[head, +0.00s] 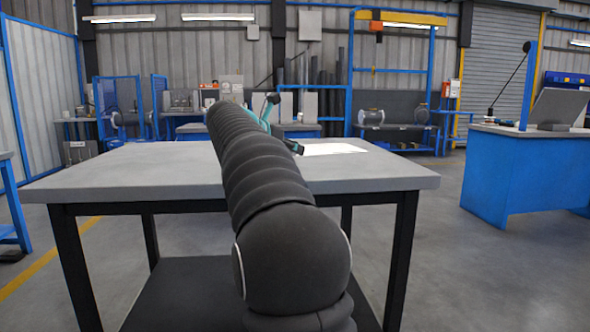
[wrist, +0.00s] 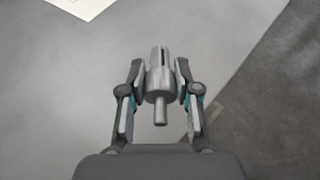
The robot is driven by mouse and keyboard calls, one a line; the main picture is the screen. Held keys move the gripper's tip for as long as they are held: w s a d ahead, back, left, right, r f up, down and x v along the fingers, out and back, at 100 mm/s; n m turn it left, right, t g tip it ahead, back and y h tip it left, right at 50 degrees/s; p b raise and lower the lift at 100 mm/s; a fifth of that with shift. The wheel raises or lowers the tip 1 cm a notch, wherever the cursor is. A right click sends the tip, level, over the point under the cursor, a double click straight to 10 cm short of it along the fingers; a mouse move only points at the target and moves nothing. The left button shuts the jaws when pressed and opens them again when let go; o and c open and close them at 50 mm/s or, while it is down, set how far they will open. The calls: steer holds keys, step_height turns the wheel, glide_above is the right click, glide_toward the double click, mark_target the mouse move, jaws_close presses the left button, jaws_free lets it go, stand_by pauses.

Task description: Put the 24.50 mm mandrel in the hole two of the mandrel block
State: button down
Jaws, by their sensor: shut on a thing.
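A grey metal mandrel (wrist: 159,82) with a dark slot in its wider part and a thinner stem shows in the wrist view. My gripper (wrist: 160,84) is shut on the mandrel, with one finger on each side of its wider part. The mandrel is over the grey table top, near a table edge; its exact height cannot be told. Any size marking is too small to read. I see no mandrel block in the wrist view. In the head view my dark arm hides the middle of the table (head: 120,172) and most of my gripper.
A white sheet (head: 332,149) lies on the table top, and its corner shows in the wrist view (wrist: 82,6). The left part of the table is bare. A blue workbench (head: 515,175) stands apart at the right. Dark floor (wrist: 278,120) lies beyond the table edge.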

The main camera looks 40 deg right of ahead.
steer(key=shift+s+d+f, duration=0.1)
steer(key=shift+d+f, duration=0.25)
steer(key=shift+d, duration=0.3)
steer(key=shift+f+b, duration=0.6)
steer(key=shift+f, duration=1.35)
steer(key=shift+f, duration=0.2)
steer(key=c, duration=0.8)
jaws_free()
steer(key=shift+c, duration=0.2)
steer(key=shift+r, duration=0.15)
steer(key=shift+a+r, duration=0.15)
steer(key=shift+a, duration=0.1)
steer(key=v, duration=1.1)
steer(key=shift+a, duration=0.3)
